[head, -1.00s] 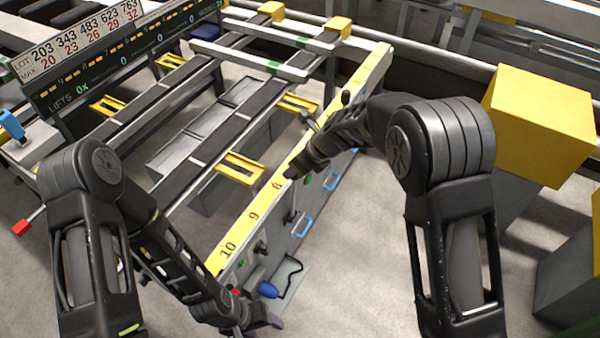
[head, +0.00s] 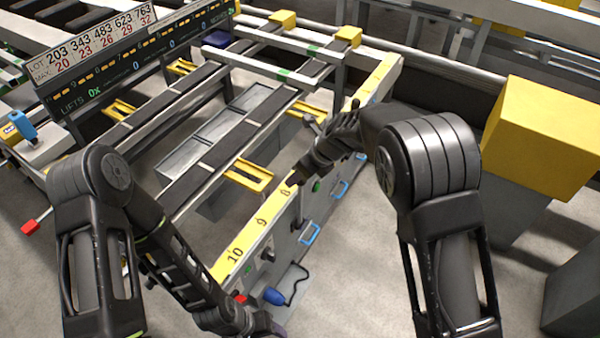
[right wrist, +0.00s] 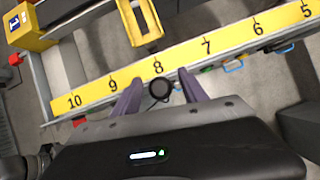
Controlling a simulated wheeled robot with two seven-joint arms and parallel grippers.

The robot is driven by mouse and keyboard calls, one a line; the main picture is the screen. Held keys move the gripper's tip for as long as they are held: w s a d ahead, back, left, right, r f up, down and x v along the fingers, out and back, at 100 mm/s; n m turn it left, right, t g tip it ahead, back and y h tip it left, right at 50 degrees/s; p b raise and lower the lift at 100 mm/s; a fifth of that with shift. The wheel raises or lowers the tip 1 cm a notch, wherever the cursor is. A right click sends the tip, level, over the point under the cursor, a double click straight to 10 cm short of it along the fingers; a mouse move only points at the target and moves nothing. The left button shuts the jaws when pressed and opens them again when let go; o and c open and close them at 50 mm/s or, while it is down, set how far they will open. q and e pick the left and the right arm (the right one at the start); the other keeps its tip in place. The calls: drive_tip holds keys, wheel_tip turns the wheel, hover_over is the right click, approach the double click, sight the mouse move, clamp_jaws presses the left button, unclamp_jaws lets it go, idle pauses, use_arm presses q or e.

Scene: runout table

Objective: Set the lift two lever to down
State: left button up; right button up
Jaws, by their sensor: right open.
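In the right wrist view a round black knob (right wrist: 160,89), seen end-on, lies between the two purple fingers of my right gripper (right wrist: 159,79), in front of the yellow numbered rail (right wrist: 207,64) near the 8. The fingers are apart; I cannot tell whether they touch it. In the head view my right gripper (head: 295,178) is over the rail near the 8, and its own wrist hides the knob there. No label shows which lift this knob belongs to. My left gripper (head: 265,325) is low, beside the near end of the rail; its fingers are too unclear to read.
A display board (head: 130,50) at upper left reads "LIFTS 0x". Blue handles (head: 309,234) line the side panel below the rail. A blue object (head: 274,296) with a black cord is near its close end. A yellow block (head: 540,135) stands at right. The floor between is clear.

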drive_tip(key=v, duration=0.7)
drive_tip(key=shift+d+r, duration=0.2)
drive_tip(key=shift+r, duration=0.15)
drive_tip(key=shift+s, duration=0.15)
drive_tip(key=s+d+f+n+g+h, duration=0.1)
drive_tip(key=s+d+f+n, duration=0.2)
drive_tip(key=s+f, duration=0.3)
drive_tip(key=s+d+f+n+g+h, duration=0.1)
drive_tip(key=s+d+f+n, duration=0.25)
drive_tip(key=f, duration=0.55)
drive_tip(key=s+d+f+n, duration=0.2)
drive_tip(key=s+f+n, duration=0.2)
drive_tip(key=f, duration=0.3)
drive_tip(key=s+a+f+n, duration=0.2)
drive_tip(key=s+f+n, duration=0.1)
drive_tip(key=s+n, duration=0.4)
drive_tip(key=s+a+f+n+g+y, duration=0.1)
drive_tip(key=s+a+f+n, duration=0.2)
drive_tip(key=s+n, duration=0.4)
drive_tip(key=s, duration=0.5)
drive_tip(key=shift+s+f+y+b, duration=0.25)
drive_tip(key=shift+s+y+b, duration=0.05)
drive_tip(key=shift+b, duration=0.1)
